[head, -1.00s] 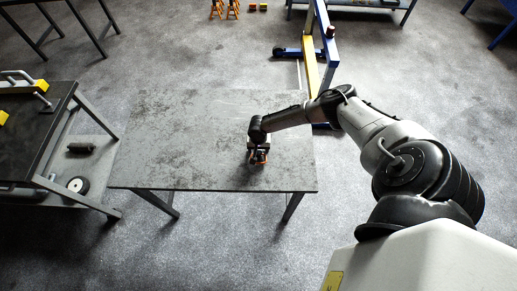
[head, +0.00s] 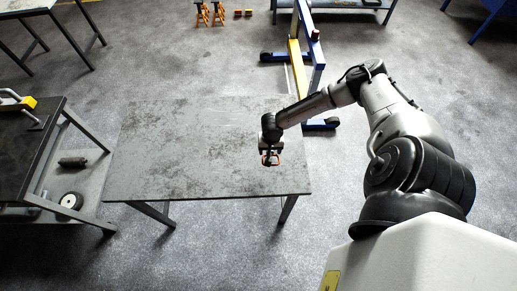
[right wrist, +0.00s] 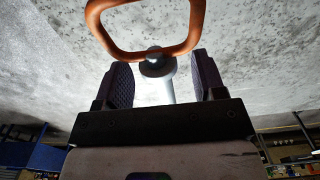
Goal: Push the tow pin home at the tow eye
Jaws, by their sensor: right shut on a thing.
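My right gripper (head: 270,156) is above the right part of the grey table, pointing toward the front edge. The pin's far end is hidden. I cannot make out the tow eye in either view. My left gripper is not in view.
The grey table (head: 190,150) is bare. A blue and yellow hoist frame (head: 300,55) stands behind the table. Orange stands (head: 210,14) are farther back.

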